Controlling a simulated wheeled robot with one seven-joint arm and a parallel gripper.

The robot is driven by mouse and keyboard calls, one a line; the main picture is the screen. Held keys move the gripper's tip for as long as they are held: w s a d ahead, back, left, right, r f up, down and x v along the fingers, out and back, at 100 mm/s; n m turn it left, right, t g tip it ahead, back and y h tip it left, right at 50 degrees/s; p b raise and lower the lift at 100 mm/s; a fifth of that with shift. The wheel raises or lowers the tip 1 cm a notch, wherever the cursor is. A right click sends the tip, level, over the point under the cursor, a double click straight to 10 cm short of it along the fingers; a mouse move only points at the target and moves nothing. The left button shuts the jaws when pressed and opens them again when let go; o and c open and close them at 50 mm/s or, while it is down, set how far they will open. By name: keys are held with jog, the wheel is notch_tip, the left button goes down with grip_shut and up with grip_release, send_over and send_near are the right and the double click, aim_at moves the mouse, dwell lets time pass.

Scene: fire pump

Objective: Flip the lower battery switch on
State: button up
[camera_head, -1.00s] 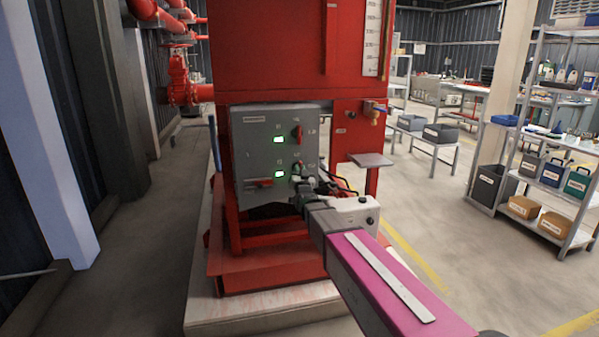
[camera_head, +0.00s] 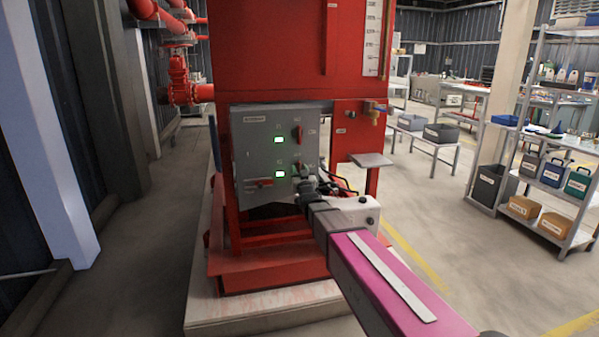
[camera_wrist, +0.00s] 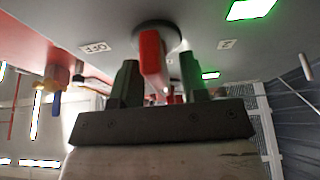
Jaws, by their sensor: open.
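The lower battery switch (camera_wrist: 151,52) has a red handle on a dark round base and fills the upper middle of the wrist view. An OFF label (camera_wrist: 96,47) is left of it there. My gripper (camera_wrist: 158,76) is open, with one finger on each side of the red handle; I cannot tell whether either touches it. In the head view my gripper (camera_head: 309,184) is at the lower right of the grey control box (camera_head: 250,155) and hides most of the lower switch. The upper red switch (camera_head: 299,134) shows clear above it.
Two green lights are lit on the box, an upper one (camera_head: 279,140) and a lower one (camera_head: 279,174). A red lever (camera_head: 264,183) is at the box's lower left. A small grey plate (camera_head: 371,160) juts out at right, near my arm.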

jog(key=shift+s, duration=0.1)
jog(key=v, duration=1)
jog(key=shift+s+f, duration=0.2)
jog(key=shift+s, duration=0.05)
jog(key=shift+d, duration=0.1)
jog(key=s+d+f+m+g+h, duration=0.1)
jog(key=s+d+f+g+h, duration=0.2)
jog(key=d+f+g, duration=0.4)
jog(key=s+d+f+m+g+h, duration=0.1)
jog(key=s+d+f+g+h, duration=0.25)
jog(key=f, duration=0.65)
jog(key=s+d+f+g, duration=0.3)
jog(key=s+d+g, duration=0.2)
jog(key=s, duration=0.3)
jog(key=s+d+f+m+g, duration=0.1)
jog(key=s+d+f+g, duration=0.2)
jog(key=s, duration=0.6)
jog(key=d+g, duration=0.2)
jog(key=g, duration=0.1)
jog(key=shift+s+f, duration=0.2)
jog(key=shift+f, duration=0.2)
